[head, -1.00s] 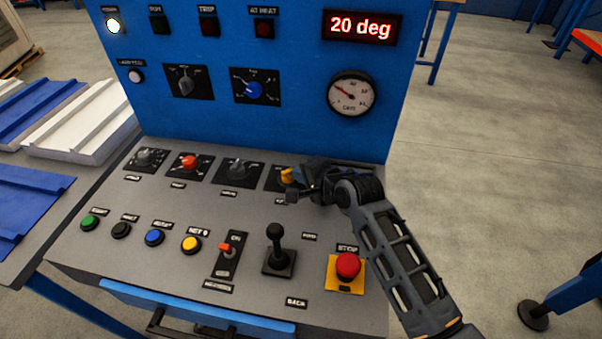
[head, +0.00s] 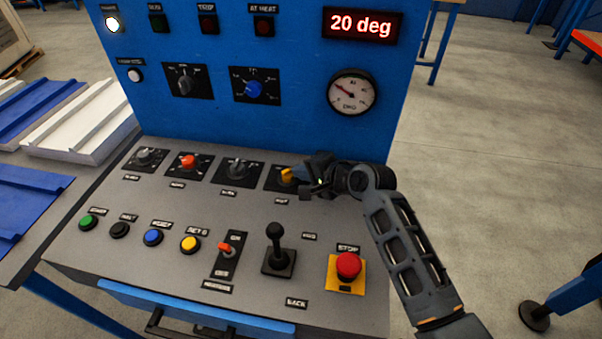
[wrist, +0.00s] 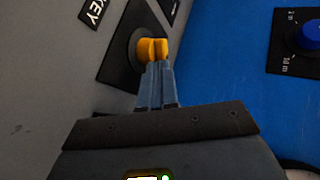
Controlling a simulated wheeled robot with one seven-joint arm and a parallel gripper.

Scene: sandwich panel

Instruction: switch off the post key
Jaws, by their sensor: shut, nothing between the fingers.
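The post key is a yellow key-shaped knob (head: 286,175) on a black plate at the right end of the row of knobs on the sloped grey desk. In the wrist view, the yellow knob (wrist: 146,50) sits right at my fingertips, beside a label ending in "KEY". My gripper (head: 303,179) reaches it from the right and partly covers its plate. In the wrist view, my gripper (wrist: 157,66) has its two fingers together with nothing held between them. I cannot tell whether the tips touch the knob. The key's markings are mostly hidden.
The blue upright panel (head: 290,130) rises just behind the knob row. A black lever (head: 276,245) and a red stop button (head: 348,265) on a yellow base stand nearer on the desk. A blue selector (head: 254,89) is on the upright panel.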

